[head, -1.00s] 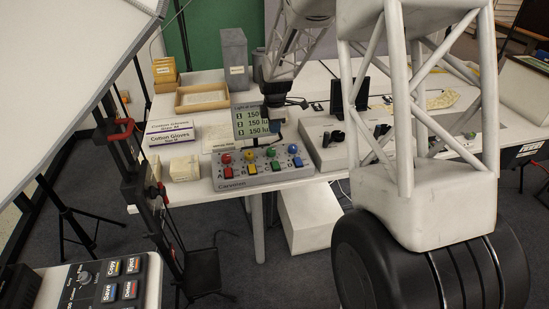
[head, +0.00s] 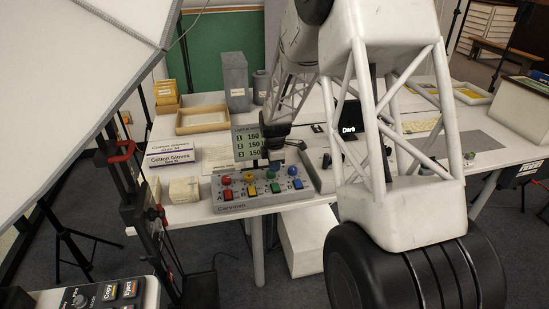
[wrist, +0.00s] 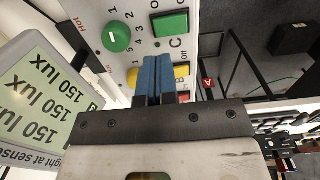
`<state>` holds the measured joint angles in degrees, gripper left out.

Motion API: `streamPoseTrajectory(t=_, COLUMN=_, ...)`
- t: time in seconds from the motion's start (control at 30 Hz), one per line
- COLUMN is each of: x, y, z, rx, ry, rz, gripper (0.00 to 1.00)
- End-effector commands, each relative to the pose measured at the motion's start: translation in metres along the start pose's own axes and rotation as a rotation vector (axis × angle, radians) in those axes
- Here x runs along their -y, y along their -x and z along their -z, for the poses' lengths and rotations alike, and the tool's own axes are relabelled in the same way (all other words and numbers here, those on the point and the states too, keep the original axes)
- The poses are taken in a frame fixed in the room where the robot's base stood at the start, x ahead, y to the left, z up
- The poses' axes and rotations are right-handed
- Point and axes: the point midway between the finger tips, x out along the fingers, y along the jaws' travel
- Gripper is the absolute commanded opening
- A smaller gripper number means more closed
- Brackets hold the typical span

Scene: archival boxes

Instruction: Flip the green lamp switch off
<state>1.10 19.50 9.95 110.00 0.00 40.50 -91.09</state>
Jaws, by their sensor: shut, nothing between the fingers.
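The switch box (head: 236,207) stands on the table with red, yellow, green and blue knobs and a row of matching square switches below them. The green switch (head: 275,187) is third from the left; in the wrist view (wrist: 170,23) it sits beside the letter C and the word "Off". Whether it is on or off I cannot tell. My gripper (head: 275,164) is just above the box near the green knob (head: 272,174). In the wrist view my blue fingertips (wrist: 155,66) are together and empty, short of the green switch and partly covering the yellow switch (wrist: 182,71).
A light meter display (head: 247,143) reading 150 lux stands behind the box. A small black screen (head: 350,118) reading "Dark" is to the right. Cotton glove boxes (head: 170,157) and pale stacks (head: 184,189) are to the left, a wooden tray (head: 203,128) behind.

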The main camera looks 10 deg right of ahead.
Motion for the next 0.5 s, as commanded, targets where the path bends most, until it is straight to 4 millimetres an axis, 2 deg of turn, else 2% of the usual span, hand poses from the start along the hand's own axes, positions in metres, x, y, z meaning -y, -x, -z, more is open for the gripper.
streamPoseTrajectory(t=0.2, x=0.001, y=-0.033, z=0.000, rx=0.000, ry=0.000, rz=0.003, gripper=0.00)
streamPoseTrajectory(t=0.5, x=0.000, y=-0.059, z=0.000, rx=0.000, ry=0.000, rz=0.001, gripper=0.00)
